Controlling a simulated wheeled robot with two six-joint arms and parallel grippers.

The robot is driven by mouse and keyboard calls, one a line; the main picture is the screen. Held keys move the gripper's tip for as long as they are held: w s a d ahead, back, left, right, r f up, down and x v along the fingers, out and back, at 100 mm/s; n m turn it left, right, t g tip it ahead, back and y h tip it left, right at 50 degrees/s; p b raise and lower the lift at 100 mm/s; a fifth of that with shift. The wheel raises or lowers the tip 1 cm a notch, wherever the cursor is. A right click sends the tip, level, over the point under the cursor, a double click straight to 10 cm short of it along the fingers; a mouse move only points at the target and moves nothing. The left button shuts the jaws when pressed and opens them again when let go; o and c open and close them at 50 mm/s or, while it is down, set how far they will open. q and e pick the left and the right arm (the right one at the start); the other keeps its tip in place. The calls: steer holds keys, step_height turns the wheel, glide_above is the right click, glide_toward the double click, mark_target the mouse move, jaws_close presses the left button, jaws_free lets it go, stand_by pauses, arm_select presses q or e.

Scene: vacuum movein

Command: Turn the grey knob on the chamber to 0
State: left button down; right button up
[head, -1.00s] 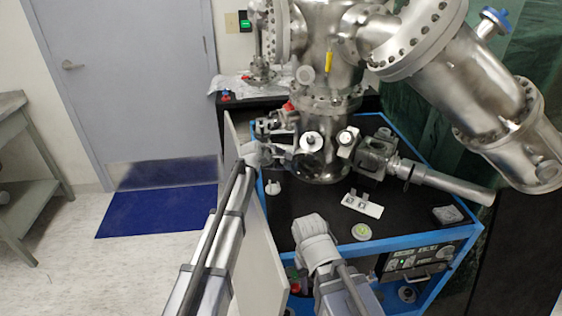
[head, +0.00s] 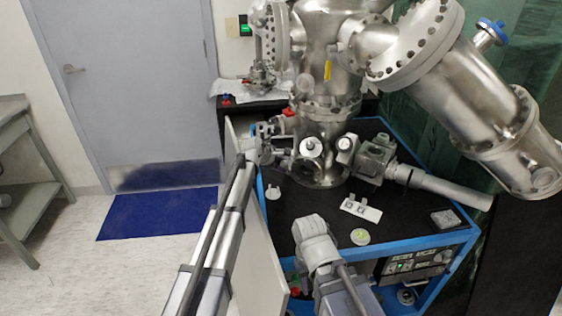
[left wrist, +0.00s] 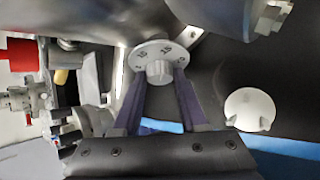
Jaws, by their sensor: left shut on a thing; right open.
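The grey knob (left wrist: 159,70) sits on a round marked dial plate (left wrist: 160,52) at the top middle of the left wrist view. My left gripper (left wrist: 161,78) has one finger on each side of the knob and is shut on it. The dial's marks are too small to read. In the head view my left gripper (head: 278,156) is beside the lower part of the steel chamber (head: 328,108). The knob cannot be made out clearly there. My right gripper (head: 312,228) is low over the front of the cart, apart from the chamber. Its fingers are hard to make out.
The blue-framed cart (head: 425,243) has a black top with a white plate (head: 361,209), a round disc (head: 360,236) and a small grey block (head: 445,218). A white stub (head: 273,191) stands near its left edge. A steel tube (head: 455,190) juts out right.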

arm_select(q)
steer(key=shift+w+a+r+n+g+p, duration=0.1)
steer(key=shift+w+r+n+g+p, duration=0.15)
steer(key=shift+n+g+p, duration=0.35)
steer(key=shift+s+f+n+g, duration=0.15)
steer(key=shift+f+n+g, duration=0.05)
steer(key=shift+n+g, duration=0.25)
arm_select(e)
steer(key=shift+r, duration=0.95)
arm_select(q)
steer(key=shift+c, duration=2.2)
jaws_free()
steer(key=shift+r, duration=0.1)
arm_select(e)
steer(key=shift+r, duration=0.1)
arm_select(q)
steer(key=p+v, duration=0.6)
steer(key=v, duration=0.1)
steer(key=shift+s+a+r, duration=0.2)
arm_select(e)
step_height(320, 180, up, 6)
